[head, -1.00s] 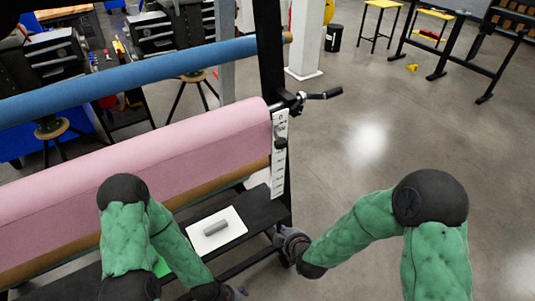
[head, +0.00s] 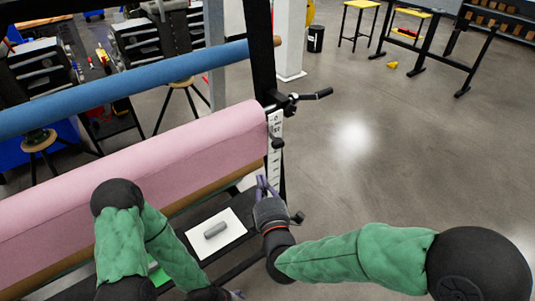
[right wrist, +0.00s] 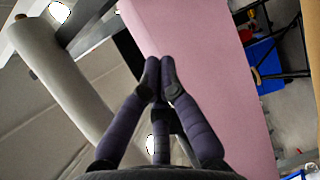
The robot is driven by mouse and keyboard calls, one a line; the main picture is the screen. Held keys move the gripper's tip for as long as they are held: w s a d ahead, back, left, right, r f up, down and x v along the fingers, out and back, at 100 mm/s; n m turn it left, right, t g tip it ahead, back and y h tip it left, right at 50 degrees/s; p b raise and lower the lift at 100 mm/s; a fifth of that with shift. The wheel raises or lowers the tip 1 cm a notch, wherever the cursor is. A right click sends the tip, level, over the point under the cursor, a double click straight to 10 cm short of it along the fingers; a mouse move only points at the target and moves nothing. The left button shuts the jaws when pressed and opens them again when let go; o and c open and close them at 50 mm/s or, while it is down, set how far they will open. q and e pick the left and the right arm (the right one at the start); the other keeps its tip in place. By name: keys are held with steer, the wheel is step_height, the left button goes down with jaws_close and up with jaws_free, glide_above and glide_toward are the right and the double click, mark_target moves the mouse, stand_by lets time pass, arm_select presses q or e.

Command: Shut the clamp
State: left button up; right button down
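A black clamp with a lever handle (head: 310,95) sits on the upright post at the right end of the pink roll in the head view. Its lever sticks out to the right, over open floor. My right gripper (head: 265,184) is below the clamp, in front of the post and near the lower end of the white scale strip. Its purple fingers point up with a gap between the tips, and they hold nothing. In the right wrist view the fingers (right wrist: 160,68) point toward the pink roll. My left gripper (head: 236,294) is at the bottom edge, mostly cut off.
The pink roll (head: 140,165) and a blue roll (head: 130,85) lie across the black rack. A white sheet with a grey cylinder (head: 215,230) lies on the lower shelf. A black knob (head: 277,143) sits on the scale strip (head: 275,165).

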mark_target(274, 140)
steer(key=w+d+b, duration=0.1)
steer(key=w+b, duration=0.2)
steer(key=w, duration=0.8)
steer(key=shift+w+d, duration=0.3)
stand_by(0.3)
